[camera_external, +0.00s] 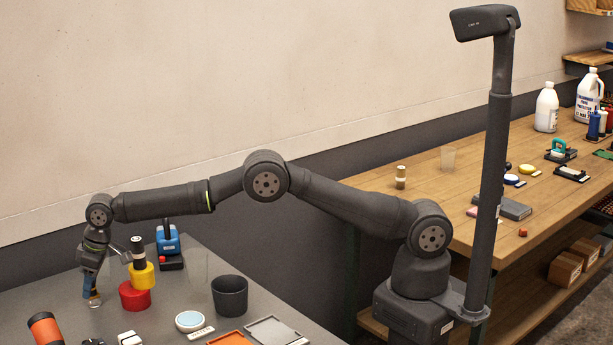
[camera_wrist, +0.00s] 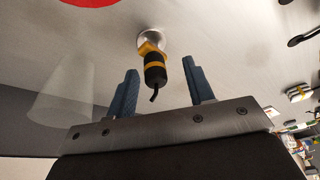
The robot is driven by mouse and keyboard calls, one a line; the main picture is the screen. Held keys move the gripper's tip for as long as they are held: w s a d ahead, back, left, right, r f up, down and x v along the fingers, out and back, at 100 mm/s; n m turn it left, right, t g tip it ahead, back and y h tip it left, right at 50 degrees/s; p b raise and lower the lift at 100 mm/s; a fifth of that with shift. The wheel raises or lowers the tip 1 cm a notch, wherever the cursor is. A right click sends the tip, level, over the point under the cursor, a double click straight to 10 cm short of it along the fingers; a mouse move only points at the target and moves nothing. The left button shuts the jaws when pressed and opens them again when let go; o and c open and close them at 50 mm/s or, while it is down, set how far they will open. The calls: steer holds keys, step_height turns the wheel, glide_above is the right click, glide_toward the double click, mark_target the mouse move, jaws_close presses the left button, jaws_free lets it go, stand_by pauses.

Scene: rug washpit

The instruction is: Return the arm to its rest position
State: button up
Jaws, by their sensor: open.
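My gripper (camera_external: 91,288) is at the far left of the grey table (camera_external: 205,262), pointing down, with my arm stretched out from its base. In the wrist view my gripper (camera_wrist: 162,66) shows two blue fingers spread apart. A small tool (camera_wrist: 153,64) with a black and yellow body, a short cable and a round pale end lies between the fingers, with gaps visible on both sides. In the external view only a bit of its pale end (camera_external: 95,301) shows by the fingertips; the rest is hidden.
A red cylinder (camera_external: 134,297) stands close right of my gripper, with a yellow cylinder (camera_external: 142,276) and black bottle (camera_external: 138,250). A blue device (camera_external: 168,242), dark cup (camera_external: 230,296) and orange-black cylinder (camera_external: 45,328) stand nearby. A wooden bench (camera_external: 440,210) holds bottles (camera_external: 547,107). The wall is behind.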

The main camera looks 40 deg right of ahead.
steer(key=x, duration=0.3)
steer(key=shift+d+r, duration=0.1)
steer(key=shift+r, duration=1.55)
